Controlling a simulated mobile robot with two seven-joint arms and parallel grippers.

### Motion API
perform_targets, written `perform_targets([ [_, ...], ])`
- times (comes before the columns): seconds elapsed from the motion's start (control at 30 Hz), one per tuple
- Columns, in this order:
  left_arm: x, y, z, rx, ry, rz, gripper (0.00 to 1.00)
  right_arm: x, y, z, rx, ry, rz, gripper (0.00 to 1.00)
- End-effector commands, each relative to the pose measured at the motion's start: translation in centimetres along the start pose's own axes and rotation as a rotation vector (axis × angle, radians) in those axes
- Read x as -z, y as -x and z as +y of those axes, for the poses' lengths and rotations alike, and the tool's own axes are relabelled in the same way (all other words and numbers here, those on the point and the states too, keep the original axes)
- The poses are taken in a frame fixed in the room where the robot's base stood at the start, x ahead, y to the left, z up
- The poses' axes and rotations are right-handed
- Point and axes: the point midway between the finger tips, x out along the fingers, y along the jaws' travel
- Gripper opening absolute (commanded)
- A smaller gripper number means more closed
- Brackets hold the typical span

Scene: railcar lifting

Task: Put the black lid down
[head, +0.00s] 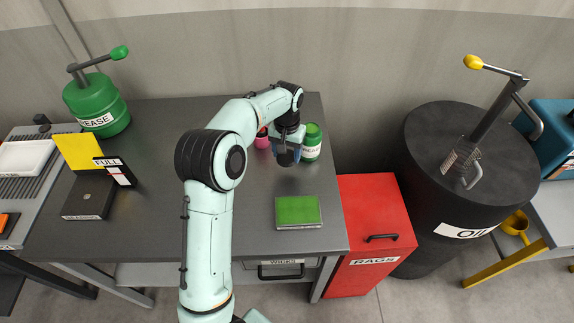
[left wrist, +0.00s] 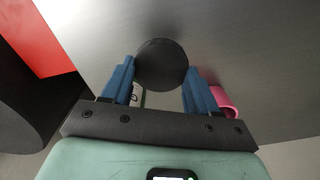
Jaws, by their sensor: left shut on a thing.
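The black lid (head: 286,159) is a small dark disc near the table's right side. In the left wrist view the lid (left wrist: 161,64) sits between the tips of two blue fingers. My left gripper (head: 287,148) is shut on it; it also shows in the left wrist view (left wrist: 160,83). The gap between lid and table cannot be told. A green grease jar (head: 311,143) stands right of the gripper, partly hidden by it. My right gripper is not in view.
A pink cup (head: 262,139) is just left of the gripper, partly hidden. A green block (head: 298,211) lies nearer the front edge. A red rags cabinet (head: 372,225) and black oil drum (head: 455,195) stand to the right.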

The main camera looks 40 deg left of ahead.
Motion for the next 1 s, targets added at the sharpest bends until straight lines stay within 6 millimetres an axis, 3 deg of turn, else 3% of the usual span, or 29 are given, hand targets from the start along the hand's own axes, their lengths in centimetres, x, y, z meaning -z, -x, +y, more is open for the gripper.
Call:
perform_targets([
  [0.4, -0.1, -5.6, 0.0, 0.001, -0.001, -0.002, 0.31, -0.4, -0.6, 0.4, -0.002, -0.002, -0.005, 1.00],
  [0.87, 0.0, -6.3, 0.0, 0.000, 0.000, 0.000, 0.31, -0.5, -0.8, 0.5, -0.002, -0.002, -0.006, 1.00],
  [0.9, 0.0, -6.3, 0.0, 0.000, 0.000, 0.000, 0.69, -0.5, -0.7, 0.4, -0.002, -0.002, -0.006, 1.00],
  [0.97, 0.0, -6.3, 0.0, 0.000, 0.000, 0.000, 0.85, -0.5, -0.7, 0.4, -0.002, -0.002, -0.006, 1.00],
  [1.0, 0.0, -6.3, 0.0, 0.000, 0.000, 0.000, 0.85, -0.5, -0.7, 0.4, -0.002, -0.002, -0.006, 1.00],
])
